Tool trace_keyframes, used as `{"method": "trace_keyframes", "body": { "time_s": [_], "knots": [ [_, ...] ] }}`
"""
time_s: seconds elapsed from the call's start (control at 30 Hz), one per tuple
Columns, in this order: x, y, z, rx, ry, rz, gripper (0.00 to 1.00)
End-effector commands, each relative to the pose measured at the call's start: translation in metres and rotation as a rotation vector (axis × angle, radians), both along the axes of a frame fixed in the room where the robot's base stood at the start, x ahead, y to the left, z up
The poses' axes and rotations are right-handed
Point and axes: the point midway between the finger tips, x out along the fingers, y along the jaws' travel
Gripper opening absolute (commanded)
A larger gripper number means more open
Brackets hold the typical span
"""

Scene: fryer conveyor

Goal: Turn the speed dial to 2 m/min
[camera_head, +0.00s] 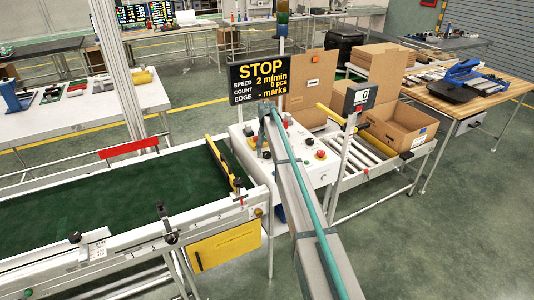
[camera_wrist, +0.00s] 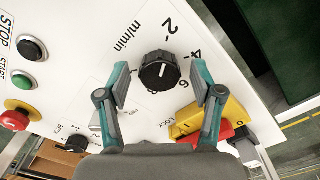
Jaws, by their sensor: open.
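The speed dial (camera_wrist: 157,71) is a round black knob on the white control panel (camera_wrist: 225,75), with the figures 2, 4 and 6 and "m/min" printed around it. A small pale mark shows on the knob, but which figure it points at is hard to tell. My gripper (camera_wrist: 160,79) is open, with one finger on each side of the dial and a visible gap to it on both sides. In the head view, my gripper (camera_head: 266,110) is over the panel and hides the dial. The display (camera_head: 258,80) reads STOP, speed 2 m/min, count 0 pcs.
Left of the dial are a black STOP button (camera_wrist: 33,47), a green START button (camera_wrist: 23,80) and a red emergency knob (camera_wrist: 14,120). A yellow and red lock switch (camera_wrist: 215,120) is close to my right finger. A smaller black knob (camera_wrist: 77,145) is lower left.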

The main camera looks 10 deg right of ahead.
Motion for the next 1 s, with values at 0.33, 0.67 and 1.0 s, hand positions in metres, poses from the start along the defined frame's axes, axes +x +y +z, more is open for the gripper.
{"method": "trace_keyframes", "body": {
  "time_s": [0.33, 0.67, 1.0],
  "knots": [
    [0.0, 0.0, 0.03, 0.0, -0.001, 0.0, 0.66],
    [0.001, 0.0, 0.092, 0.0, -0.001, 0.0, 0.66],
    [0.0, 0.0, 0.12, 0.0, 0.0, 0.0, 0.66]
  ]
}}
